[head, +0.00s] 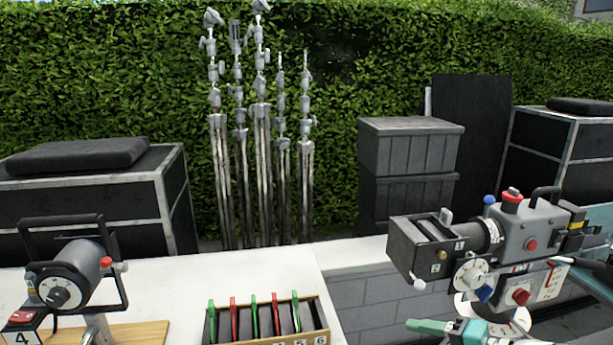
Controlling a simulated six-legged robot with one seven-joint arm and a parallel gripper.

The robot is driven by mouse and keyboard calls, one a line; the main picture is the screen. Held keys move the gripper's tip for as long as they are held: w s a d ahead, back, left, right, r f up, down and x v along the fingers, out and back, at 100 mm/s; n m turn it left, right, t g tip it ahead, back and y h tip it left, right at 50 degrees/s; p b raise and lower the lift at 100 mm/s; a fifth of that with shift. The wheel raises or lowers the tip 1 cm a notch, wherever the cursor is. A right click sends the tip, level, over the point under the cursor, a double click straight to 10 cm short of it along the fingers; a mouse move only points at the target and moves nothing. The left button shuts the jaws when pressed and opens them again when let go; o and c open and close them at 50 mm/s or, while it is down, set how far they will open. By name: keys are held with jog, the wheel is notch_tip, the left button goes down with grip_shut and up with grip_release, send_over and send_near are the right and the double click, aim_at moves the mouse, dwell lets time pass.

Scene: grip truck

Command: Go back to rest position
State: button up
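I cannot make out my gripper in the head view, and no fingers show holding anything. On the left, a grey lamp-like device (78,272) in a black yoke stands on a white surface (170,290), with a red and black part marked 4 at its lower left. A wooden rack (232,342) at the bottom middle holds several upright red, green and dark clamp-like pieces; the numbers 5 and 6 show on its front. On the right is a grey film-camera-like device (525,232) with a boxy front, dials and red and blue knobs.
Several tall metal stands (262,130) rise behind the white surface. Grey stacked crates (410,150), a left black case (90,190) and a right black case (560,135) stand before a green hedge (375,50). The white surface has bare room around the rack.

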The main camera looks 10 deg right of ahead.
jog(key=s+a+r+n+g+h, duration=0.1)
jog(key=s+a+n+g+h, duration=0.4)
jog(key=a+n+h, duration=0.3)
jog(key=s+a+n, duration=0.1)
jog(key=a+n, duration=0.1)
jog(key=a, duration=0.2)
jog(key=shift+r, duration=0.35)
jog(key=shift+s, duration=0.1)
jog(key=shift+c, duration=0.4)
